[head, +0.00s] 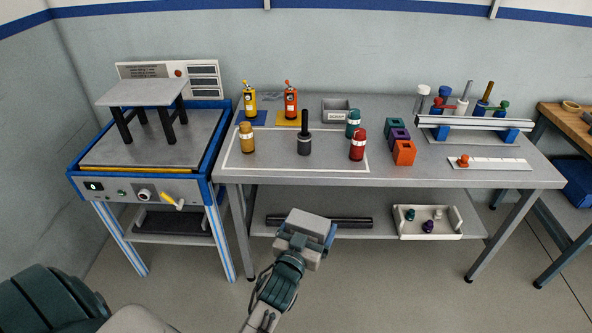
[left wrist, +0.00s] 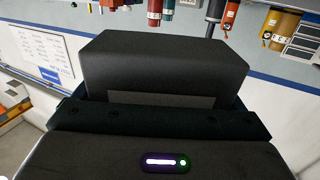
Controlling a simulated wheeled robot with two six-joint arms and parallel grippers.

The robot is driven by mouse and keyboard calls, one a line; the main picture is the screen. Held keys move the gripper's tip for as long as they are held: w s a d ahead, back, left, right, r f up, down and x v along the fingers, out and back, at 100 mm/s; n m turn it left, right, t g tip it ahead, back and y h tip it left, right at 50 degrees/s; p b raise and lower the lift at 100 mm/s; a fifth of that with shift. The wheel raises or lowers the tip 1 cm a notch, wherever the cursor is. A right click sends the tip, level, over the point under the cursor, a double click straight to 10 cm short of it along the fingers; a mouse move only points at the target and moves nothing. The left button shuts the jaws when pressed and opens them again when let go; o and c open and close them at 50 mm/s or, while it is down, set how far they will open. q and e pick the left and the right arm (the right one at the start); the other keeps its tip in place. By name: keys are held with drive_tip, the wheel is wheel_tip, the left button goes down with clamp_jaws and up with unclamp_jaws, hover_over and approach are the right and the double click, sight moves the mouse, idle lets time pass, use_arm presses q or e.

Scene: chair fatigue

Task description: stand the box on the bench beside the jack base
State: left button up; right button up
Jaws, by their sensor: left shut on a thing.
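My left gripper (head: 308,238) is low in front of the bench, apart from it, at about the height of the lower shelf. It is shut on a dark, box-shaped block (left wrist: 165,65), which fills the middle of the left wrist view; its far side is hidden. In the head view the box is hard to tell from the gripper. The grey bench (head: 440,176) stands beyond. A black round base with an upright post (head: 304,146), which looks like the jack base, stands inside a white outline on the bench top. My right gripper is not in view.
Gold (head: 246,138), red (head: 357,146) and teal (head: 353,124) cylinders stand around the outlined area. Coloured blocks (head: 404,153) are to its right. A white tray (head: 428,221) sits on the lower shelf.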

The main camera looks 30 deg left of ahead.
use_arm(q)
drive_tip(key=w+a+r+n+g+y, duration=0.1)
drive_tip(key=w+a+n+y, duration=0.3)
drive_tip(key=w+a, duration=0.8)
drive_tip(key=shift+w+r+g+y, duration=0.35)
drive_tip(key=shift+g+y, duration=0.15)
drive_tip(key=shift+y, duration=0.7)
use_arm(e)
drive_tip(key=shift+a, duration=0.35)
use_arm(q)
drive_tip(key=shift+f, duration=0.1)
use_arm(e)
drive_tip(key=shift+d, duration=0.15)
